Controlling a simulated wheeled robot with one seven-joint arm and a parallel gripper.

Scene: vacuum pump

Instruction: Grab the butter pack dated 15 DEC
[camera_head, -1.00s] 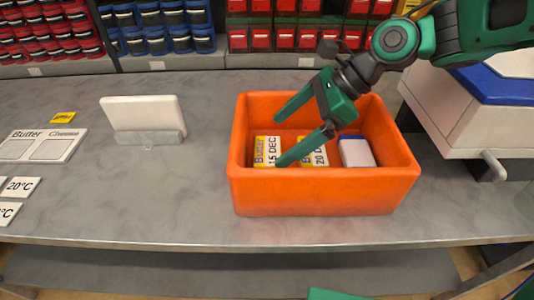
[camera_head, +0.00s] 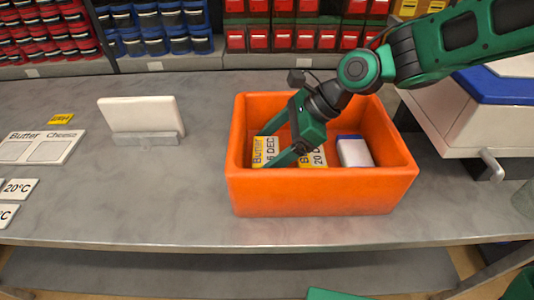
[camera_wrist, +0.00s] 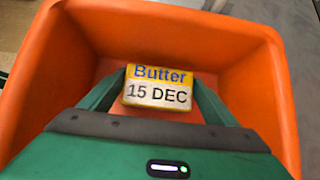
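The butter pack dated 15 DEC (camera_wrist: 158,88) lies in the orange crate, yellow and white with its label up. In the head view this pack (camera_head: 259,152) is at the crate's left side, partly hidden by my gripper. My gripper (camera_head: 268,148) is inside the crate, reaching down to the left. In the wrist view my gripper (camera_wrist: 160,82) is open, with one finger at each side of the pack; I cannot tell whether they touch it. A second butter pack (camera_head: 318,159), its label partly hidden and reading "20 D", lies to the right.
The orange crate (camera_head: 325,192) has high walls around the packs. A white and blue pack (camera_head: 354,152) lies at its right. A white panel in a stand (camera_head: 142,115) and a Butter/Cheese board (camera_head: 40,147) are on the table at left. A white and blue box (camera_head: 470,115) stands at right.

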